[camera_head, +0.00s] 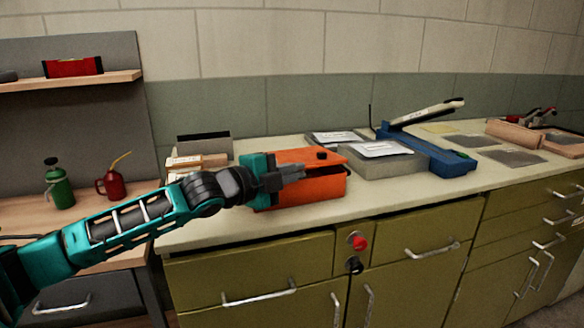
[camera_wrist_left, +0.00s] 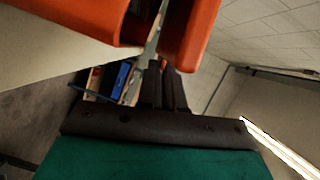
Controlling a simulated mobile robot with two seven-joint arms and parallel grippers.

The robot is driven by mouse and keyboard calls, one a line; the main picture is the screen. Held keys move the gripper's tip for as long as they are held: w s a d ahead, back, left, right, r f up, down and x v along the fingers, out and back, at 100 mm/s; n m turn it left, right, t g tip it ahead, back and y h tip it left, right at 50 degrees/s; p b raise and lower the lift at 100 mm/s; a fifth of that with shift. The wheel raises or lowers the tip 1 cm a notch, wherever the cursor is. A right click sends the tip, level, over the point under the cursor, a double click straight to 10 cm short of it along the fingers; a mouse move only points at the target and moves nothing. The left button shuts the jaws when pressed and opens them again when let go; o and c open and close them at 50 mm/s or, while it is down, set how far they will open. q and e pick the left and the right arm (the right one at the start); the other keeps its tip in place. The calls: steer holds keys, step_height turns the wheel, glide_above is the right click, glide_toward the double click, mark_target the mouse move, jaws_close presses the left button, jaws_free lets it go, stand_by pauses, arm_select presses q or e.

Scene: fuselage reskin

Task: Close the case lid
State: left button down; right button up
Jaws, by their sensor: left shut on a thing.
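The orange case (camera_head: 313,192) stands on the counter near its front edge. Its lid (camera_head: 312,155) lies low over the body, and the wrist view shows a narrow gap between the lid (camera_wrist_left: 190,38) and the case body (camera_wrist_left: 95,20). My left gripper (camera_head: 290,173) comes in from the left and is at the lid's edge, shut on it. In the wrist view its dark fingers (camera_wrist_left: 165,85) reach to the lid's edge beside the gap. The exact contact is partly hidden. My right gripper is not in view.
A grey box with papers (camera_head: 380,155) and a blue tool with a raised lever (camera_head: 435,155) stand right of the case. The counter front right of the case (camera_head: 400,190) is clear.

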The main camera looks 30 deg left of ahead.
arm_select(q)
steer(key=shift+f, duration=0.35)
